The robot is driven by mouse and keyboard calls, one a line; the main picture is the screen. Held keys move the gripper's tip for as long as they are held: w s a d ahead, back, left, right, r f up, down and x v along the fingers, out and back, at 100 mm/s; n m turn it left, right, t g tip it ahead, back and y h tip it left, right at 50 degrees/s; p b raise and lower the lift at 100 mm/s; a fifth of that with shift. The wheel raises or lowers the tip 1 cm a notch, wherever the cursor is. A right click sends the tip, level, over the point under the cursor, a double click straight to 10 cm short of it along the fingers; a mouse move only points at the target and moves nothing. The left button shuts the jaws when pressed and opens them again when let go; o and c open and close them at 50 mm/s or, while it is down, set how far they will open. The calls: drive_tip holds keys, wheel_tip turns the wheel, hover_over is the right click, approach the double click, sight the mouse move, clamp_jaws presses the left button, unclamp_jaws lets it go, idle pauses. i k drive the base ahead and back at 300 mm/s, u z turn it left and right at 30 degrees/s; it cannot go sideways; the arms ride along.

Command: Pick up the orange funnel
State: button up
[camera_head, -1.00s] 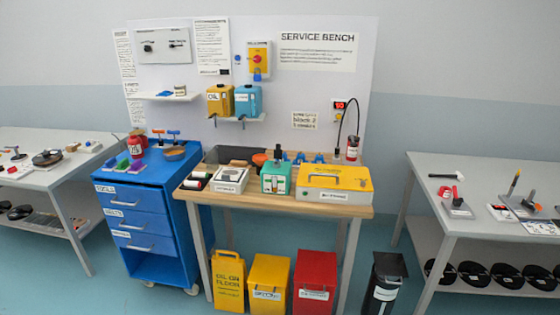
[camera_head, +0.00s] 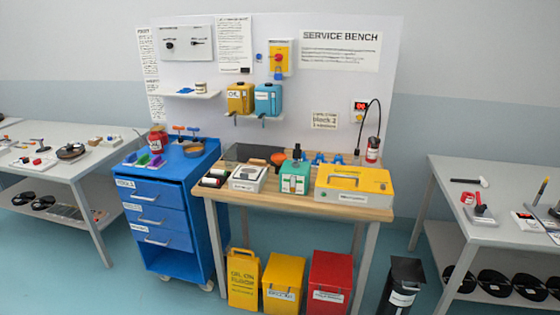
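A small orange round thing (camera_head: 278,159) sits on the wooden service bench (camera_head: 240,202), behind the green-and-white box and partly hidden by it. It may be the orange funnel, but it is too small to tell its shape. A brown-orange bowl-like thing (camera_head: 193,148) rests on top of the blue tool cart (camera_head: 162,214) to the left. My gripper is not in view.
On the bench stand a white box (camera_head: 248,178), the green box (camera_head: 294,180) and a yellow case (camera_head: 354,182). Yellow and red bins (camera_head: 330,283) stand below, with a black bin (camera_head: 401,285) at right.

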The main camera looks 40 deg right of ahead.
sight(279, 164)
drive_tip(key=u, duration=0.05)
drive_tip(key=i, duration=1)
drive_tip(key=z, duration=0.05)
